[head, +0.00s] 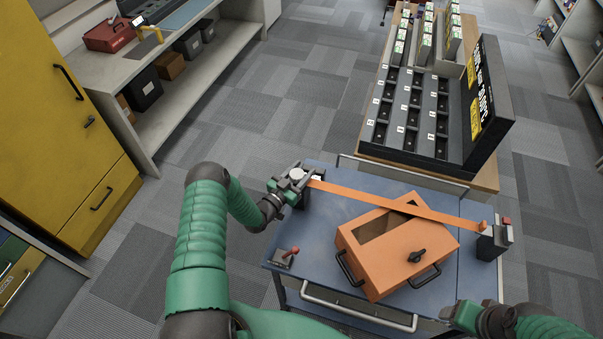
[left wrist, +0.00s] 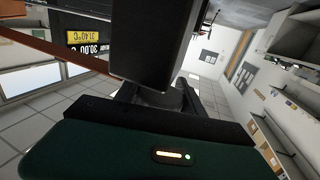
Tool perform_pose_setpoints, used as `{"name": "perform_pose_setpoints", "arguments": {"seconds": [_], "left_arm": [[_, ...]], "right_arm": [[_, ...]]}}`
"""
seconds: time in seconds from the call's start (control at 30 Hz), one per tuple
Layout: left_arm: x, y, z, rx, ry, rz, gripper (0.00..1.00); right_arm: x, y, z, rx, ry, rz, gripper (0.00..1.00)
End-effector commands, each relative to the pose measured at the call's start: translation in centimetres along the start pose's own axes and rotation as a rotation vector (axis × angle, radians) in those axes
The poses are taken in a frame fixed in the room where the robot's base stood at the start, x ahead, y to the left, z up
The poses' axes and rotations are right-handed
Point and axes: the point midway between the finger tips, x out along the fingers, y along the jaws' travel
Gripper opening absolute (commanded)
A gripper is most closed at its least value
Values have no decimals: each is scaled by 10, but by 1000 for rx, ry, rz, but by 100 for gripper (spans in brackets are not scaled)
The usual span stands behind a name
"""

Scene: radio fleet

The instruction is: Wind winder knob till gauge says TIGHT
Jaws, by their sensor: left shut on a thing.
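An orange strap (head: 380,199) runs taut-looking from the winder at the cart's left edge, over an orange box (head: 395,245), to a post (head: 493,240) at the right edge. My left gripper (head: 295,177) is shut on the pale round winder knob (head: 296,174) at the strap's left end. In the left wrist view the strap (left wrist: 50,48) shows at upper left, and a dark block hides the knob. No gauge reading can be made out. My right arm's end (head: 468,316) shows at lower right, apart from the cart's things; its fingers cannot be made out.
The blue cart top (head: 330,200) also carries a small switch box with a red lever (head: 287,257). A dark slotted rack (head: 412,115) stands behind the cart. Yellow cabinets (head: 60,110) and a shelf bench (head: 180,90) stand left, with open carpet between.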

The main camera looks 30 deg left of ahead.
Motion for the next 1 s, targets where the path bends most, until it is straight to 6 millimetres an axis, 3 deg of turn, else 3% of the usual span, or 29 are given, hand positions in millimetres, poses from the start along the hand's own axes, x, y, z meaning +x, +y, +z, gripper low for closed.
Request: {"name": "perform_pose_setpoints", "arguments": {"seconds": [0.03, 0.6, 1.0], "left_arm": [[2, -1, 3, 6, 8, 28, 6], [-1, 11, 5, 9, 8, 486, 6], [-4, 15, -1, 5, 8, 653, 6]], "right_arm": [[12, 0, 3, 0, 0, 0, 68], [105, 0, 25, 0, 0, 0, 68], [135, 0, 32, 0, 0, 0, 68]]}}
